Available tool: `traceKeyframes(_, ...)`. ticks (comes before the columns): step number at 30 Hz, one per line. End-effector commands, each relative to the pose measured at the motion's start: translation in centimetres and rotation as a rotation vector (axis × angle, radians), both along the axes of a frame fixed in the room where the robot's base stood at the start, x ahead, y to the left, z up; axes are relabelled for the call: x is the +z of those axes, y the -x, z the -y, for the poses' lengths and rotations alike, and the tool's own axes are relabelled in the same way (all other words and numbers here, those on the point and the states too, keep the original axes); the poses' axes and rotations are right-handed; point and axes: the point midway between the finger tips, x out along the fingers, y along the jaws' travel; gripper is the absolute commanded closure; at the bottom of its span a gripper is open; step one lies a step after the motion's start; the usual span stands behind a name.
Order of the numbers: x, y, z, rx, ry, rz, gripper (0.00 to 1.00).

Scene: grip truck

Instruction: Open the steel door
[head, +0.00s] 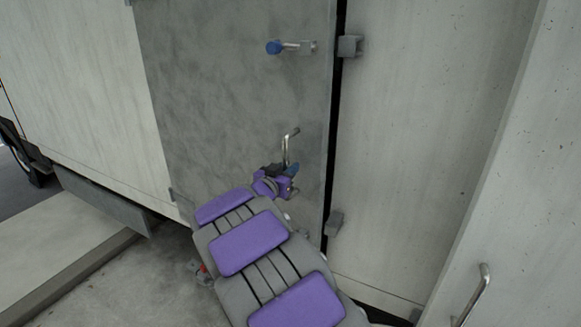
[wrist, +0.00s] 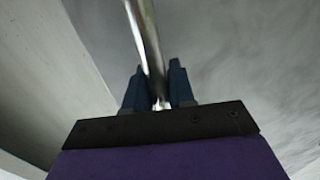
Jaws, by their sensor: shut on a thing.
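The steel door (head: 222,100) is a mottled grey panel in the head view, with a dark gap along its right edge. A bent metal handle (head: 287,145) sits low on the right part of the door. My gripper (head: 283,172) is at the lower end of this handle. In the wrist view the handle's bar (wrist: 146,45) runs down between the two blue fingers of my gripper (wrist: 158,90), which is shut on it. A latch with a blue knob (head: 274,47) is higher up on the door. My purple and grey arm hides the door's lower part.
A grey bracket (head: 349,46) and a lower one (head: 334,222) sit by the gap on the pale wall (head: 425,130) to the right. Another metal handle (head: 472,296) is at the lower right. Bare floor (head: 130,275) lies at the lower left.

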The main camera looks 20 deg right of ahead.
Motion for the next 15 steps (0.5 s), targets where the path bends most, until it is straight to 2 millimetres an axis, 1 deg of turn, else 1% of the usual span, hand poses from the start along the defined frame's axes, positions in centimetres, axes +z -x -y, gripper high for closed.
traceKeyframes(1,-0.3,0.0,0.0,0.000,-0.003,-0.004,1.00)
traceKeyframes(6,-0.3,0.1,-0.2,0.001,-0.004,-0.005,1.00)
traceKeyframes(15,-0.3,1.1,-2.6,0.004,-0.004,-0.009,1.00)
